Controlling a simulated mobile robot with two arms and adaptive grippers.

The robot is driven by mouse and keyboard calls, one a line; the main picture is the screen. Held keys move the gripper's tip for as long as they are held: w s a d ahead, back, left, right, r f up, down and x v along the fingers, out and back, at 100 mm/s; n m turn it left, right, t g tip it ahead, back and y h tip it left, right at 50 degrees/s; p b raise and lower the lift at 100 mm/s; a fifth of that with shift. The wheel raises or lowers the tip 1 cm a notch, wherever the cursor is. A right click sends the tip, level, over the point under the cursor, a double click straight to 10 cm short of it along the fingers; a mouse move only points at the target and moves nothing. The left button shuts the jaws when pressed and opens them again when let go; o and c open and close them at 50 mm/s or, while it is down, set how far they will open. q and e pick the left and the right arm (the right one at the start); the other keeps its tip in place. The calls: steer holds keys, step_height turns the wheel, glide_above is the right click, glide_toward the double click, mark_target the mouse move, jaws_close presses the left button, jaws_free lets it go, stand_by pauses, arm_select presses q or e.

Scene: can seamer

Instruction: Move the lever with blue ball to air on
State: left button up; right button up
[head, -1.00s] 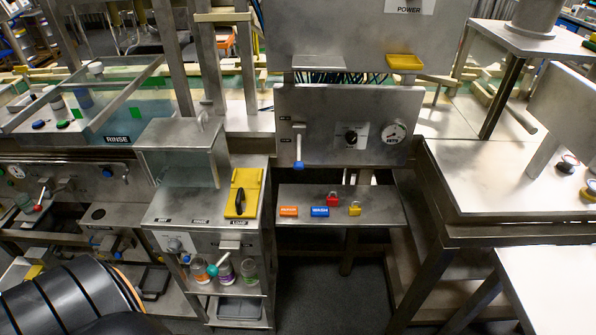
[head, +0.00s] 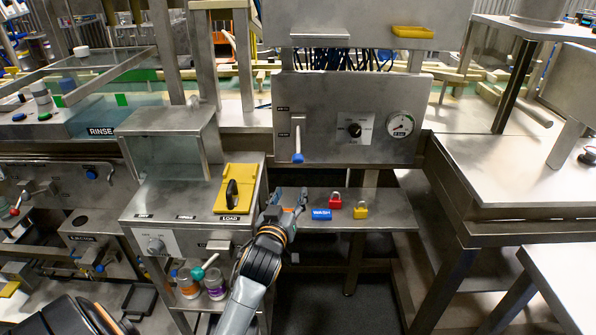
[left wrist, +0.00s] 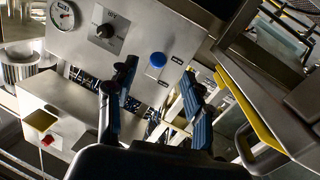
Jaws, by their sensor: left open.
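The lever with the blue ball (head: 297,158) is on the grey control panel (head: 330,90). It hangs down at the low end of its slot, and two small labels beside the slot are too small to read. My left gripper (head: 290,203) is below the panel, apart from the ball. In the left wrist view the blue ball (left wrist: 158,60) shows end-on beyond the open fingers of my left gripper (left wrist: 157,84), roughly in line with the gap between them. Nothing is between the fingers. My right gripper is out of view.
The panel also carries a black knob (head: 354,129) and a gauge (head: 400,124). A yellow plate (head: 238,178) lies on the machine at left.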

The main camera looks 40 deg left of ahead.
mark_target(297, 162)
arm_select(q)
steer(key=r+x, duration=0.1)
steer(key=x, duration=0.3)
steer(key=r+x, duration=0.1)
steer(key=x, duration=0.4)
steer(key=a+r+x, duration=0.1)
steer(key=x, duration=0.3)
steer(key=shift+w+p, duration=0.1)
steer(key=shift+p, duration=0.2)
jaws_close()
